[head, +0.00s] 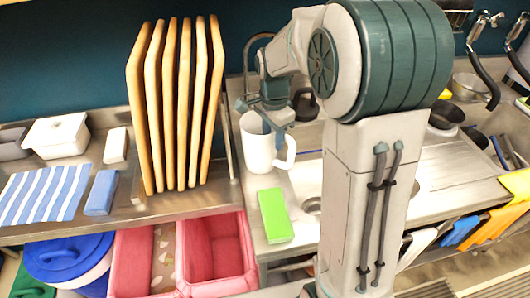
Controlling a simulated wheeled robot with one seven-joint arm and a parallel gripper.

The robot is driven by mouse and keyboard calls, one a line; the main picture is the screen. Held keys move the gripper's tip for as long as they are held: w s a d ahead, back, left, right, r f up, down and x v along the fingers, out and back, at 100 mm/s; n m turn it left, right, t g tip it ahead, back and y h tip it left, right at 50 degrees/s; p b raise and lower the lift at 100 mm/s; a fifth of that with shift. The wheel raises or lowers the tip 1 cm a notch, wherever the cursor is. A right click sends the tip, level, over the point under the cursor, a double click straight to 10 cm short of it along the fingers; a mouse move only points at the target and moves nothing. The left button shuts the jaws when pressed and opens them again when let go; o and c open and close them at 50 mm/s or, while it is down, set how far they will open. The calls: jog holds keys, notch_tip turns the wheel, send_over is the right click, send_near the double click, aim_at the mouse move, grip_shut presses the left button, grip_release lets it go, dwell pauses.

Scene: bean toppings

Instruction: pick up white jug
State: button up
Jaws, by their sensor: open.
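The white jug (257,150) stands upright on the metal counter, left of my arm, with its handle on the right side. My gripper (263,112) is open at the jug's top, with its fingers at the rim. One finger overlaps the right part of the jug's opening in the picture. I cannot tell whether the fingers touch the jug. The gripper hides part of the rim.
A green block (275,216) lies just in front of the jug. Upright wooden boards (159,110) stand to the left. My arm hides part of the sink area. Pink bins (217,252) sit below the counter's front edge.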

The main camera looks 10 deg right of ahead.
grip_shut()
jog(key=shift+s+f, duration=0.1)
dwell(1.3)
